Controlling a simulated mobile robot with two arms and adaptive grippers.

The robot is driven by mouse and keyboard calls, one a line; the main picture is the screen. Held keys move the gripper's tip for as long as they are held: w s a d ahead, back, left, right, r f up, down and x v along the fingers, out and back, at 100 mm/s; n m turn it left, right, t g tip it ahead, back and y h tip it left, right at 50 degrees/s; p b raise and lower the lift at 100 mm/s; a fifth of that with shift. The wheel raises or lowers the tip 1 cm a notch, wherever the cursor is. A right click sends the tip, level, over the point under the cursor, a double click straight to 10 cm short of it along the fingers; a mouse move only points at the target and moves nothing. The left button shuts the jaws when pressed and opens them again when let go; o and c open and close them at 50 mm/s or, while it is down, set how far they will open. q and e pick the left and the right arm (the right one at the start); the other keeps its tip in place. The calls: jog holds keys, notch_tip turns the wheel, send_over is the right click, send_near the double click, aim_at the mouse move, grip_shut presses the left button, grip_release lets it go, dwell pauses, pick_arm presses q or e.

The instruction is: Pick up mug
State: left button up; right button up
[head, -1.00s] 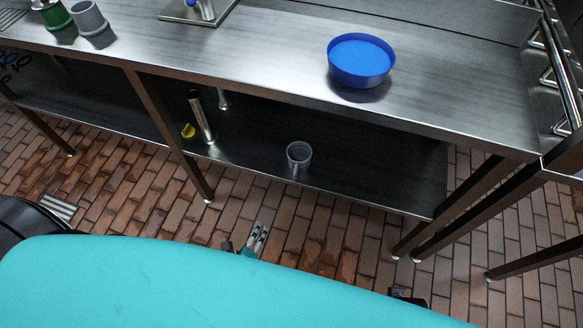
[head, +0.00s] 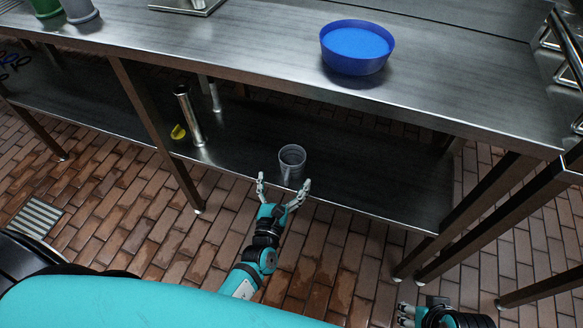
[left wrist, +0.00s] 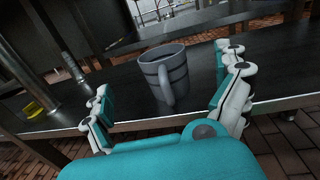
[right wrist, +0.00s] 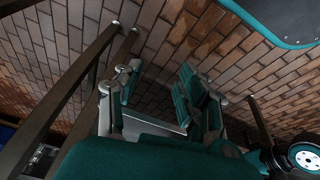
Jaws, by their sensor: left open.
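A grey mug (head: 292,160) stands upright on the dark lower shelf (head: 350,180) of the metal table. In the left wrist view the mug (left wrist: 164,74) shows dark bands and a handle facing my gripper. My left gripper (head: 280,190) is open just in front of the mug, at the shelf's front edge. In the left wrist view its fingers (left wrist: 165,110) stand to either side of the mug, apart from it. My right gripper (head: 406,313) is low at the bottom right, over the floor. In the right wrist view its fingers (right wrist: 160,95) are apart with nothing between them.
A metal cylinder (head: 188,115) and a yellow item (head: 178,132) are on the shelf to the mug's left. The tabletop (head: 240,55) overhangs the shelf and holds a blue bowl (head: 357,62). Table legs (head: 478,210) stand at the right. The shelf right of the mug is clear.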

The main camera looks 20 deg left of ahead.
aim_at(289, 166)
pick_arm(q)
jog(key=w, duration=0.3)
jog(key=shift+w+a, duration=0.1)
jog(key=shift+w, duration=0.2)
jog(key=w+b, duration=0.1)
jog(key=w, duration=0.3)
jog(key=shift+w+a+f, duration=0.1)
jog(key=shift+w+a, duration=0.05)
jog(key=shift+w, duration=0.25)
jog(key=c, duration=1.1)
pick_arm(e)
jog(key=shift+v, duration=1)
pick_arm(q)
jog(key=shift+c, duration=0.3)
pick_arm(e)
jog(key=shift+s+d, duration=0.1)
